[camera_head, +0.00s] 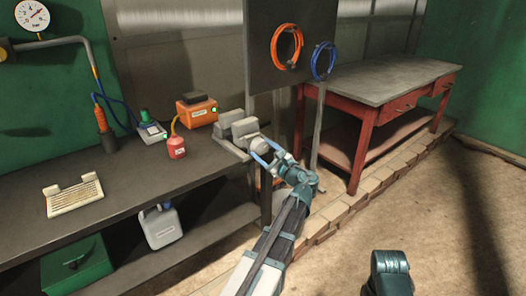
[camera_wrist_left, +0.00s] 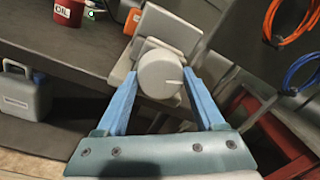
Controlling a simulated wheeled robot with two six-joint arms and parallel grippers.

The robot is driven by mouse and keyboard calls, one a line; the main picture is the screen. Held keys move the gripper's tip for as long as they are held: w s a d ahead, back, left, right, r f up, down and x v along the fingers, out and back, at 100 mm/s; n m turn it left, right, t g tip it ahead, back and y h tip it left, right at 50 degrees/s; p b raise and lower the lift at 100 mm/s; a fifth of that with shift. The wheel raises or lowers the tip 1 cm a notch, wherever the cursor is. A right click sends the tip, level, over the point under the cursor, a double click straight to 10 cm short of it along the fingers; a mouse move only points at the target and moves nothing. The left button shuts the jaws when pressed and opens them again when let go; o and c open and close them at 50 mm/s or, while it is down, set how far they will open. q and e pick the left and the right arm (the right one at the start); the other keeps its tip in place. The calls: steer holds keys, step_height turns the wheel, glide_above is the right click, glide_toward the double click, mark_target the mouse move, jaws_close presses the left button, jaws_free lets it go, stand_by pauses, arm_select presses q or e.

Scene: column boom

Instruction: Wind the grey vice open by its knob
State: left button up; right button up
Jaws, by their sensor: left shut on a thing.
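The grey vice (camera_head: 238,127) stands at the right end of the dark workbench. My left gripper (camera_head: 264,152) is at the vice's front. Its two blue fingers (camera_wrist_left: 162,82) are shut on the knob, one on each side. The gap between the vice jaws is hard to judge. My right gripper is not in view.
Left of the vice on the workbench (camera_head: 135,172) are an orange box (camera_head: 197,112), a red oil can (camera_head: 176,148) and a small meter (camera_head: 150,133). A dark panel with orange and blue cable coils stands behind. A red-legged table (camera_head: 395,80) stands right.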

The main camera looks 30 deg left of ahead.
arm_select(q)
steer(key=o, duration=1.4)
steer(key=v, duration=1.4)
steer(key=shift+a, duration=0.1)
